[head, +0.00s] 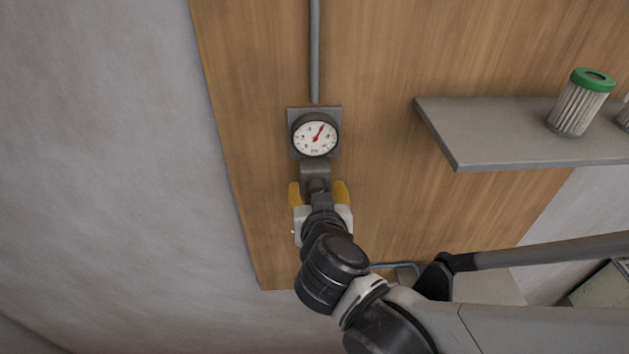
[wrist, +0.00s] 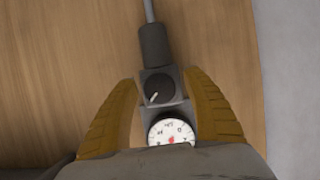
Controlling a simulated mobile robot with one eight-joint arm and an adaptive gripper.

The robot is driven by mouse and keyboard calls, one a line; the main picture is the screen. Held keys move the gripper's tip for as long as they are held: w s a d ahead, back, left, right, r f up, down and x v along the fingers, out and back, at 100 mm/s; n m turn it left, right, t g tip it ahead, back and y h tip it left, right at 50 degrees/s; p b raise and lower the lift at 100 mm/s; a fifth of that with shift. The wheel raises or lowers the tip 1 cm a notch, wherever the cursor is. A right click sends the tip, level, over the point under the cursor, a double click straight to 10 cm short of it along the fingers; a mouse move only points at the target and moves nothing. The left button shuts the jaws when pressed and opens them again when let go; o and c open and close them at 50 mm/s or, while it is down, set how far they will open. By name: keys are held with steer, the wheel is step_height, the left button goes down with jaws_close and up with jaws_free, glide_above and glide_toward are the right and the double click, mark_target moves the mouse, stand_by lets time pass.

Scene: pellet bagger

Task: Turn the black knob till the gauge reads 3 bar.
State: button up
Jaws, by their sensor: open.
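The round gauge (head: 315,136) with a white dial and red needle sits on a grey plate on the wooden panel. In the head view its needle points up and slightly right; the numbers are too small to read. The gauge also shows partly in the wrist view (wrist: 172,131), cut off by my gripper body. The black knob (wrist: 158,87) with a light pointer mark lies between my fingers in the wrist view, with visible gaps on both sides. My gripper (head: 319,192) is open, its yellow fingers either side of the knob, just below the gauge. In the head view the knob is largely hidden.
A grey pipe (head: 315,50) runs up from the gauge. A grey shelf (head: 500,135) on the right carries a green-topped filter cartridge (head: 580,102). A blue hose or cable (head: 385,265) shows low behind my arm. The panel left of the gauge is clear.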

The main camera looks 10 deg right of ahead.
steer(key=shift+s, duration=0.1)
steer(key=c, duration=1.2)
steer(key=shift+o, duration=0.2)
steer(key=shift+n+h, duration=0.3)
steer(key=shift+f+n+h+b, duration=0.1)
steer(key=shift+n+h+b, duration=0.5)
steer(key=shift+n+b, duration=0.45)
steer(key=n+h+b, duration=0.2)
steer(key=n+b, duration=0.1)
steer(key=n+t+h+b, duration=0.1)
steer(key=n+h+b, duration=0.1)
steer(key=n+b, duration=0.2)
steer(key=shift+b, duration=0.3)
steer(key=shift+d+n+t+h+b, duration=0.1)
steer(key=shift+n+t+h+b, duration=0.4)
steer(key=shift+n+b, duration=0.6)
steer(key=shift+r, duration=0.25)
